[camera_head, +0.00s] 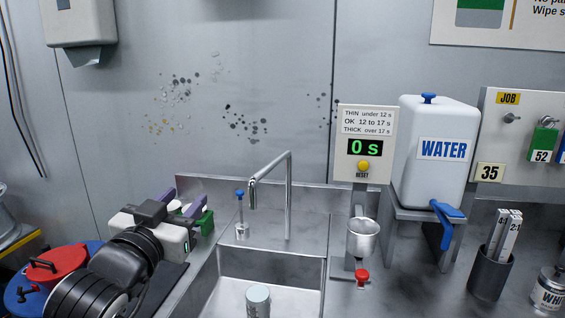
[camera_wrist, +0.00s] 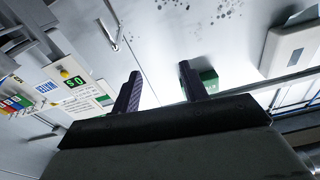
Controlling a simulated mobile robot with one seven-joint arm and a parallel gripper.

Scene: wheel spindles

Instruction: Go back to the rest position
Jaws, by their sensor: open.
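My gripper (camera_head: 182,203) is at the lower left of the head view, left of the sink, with its dark purple fingers apart. The wrist view shows the gripper (camera_wrist: 158,82) open, with nothing between the fingers. A green object (camera_head: 207,222) shows just beyond the right-hand finger in the head view; I cannot tell if they touch. It also shows beside a finger in the wrist view (camera_wrist: 209,79).
A sink (camera_head: 232,284) with a tall tap (camera_head: 289,198) and a can (camera_head: 258,302) lies right of my arm. A metal cup (camera_head: 362,238) sits below a timer (camera_head: 365,145) reading 0 s. A white water tank (camera_head: 437,172) stands further right. Red (camera_head: 58,266) and blue (camera_head: 25,293) lids are at lower left.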

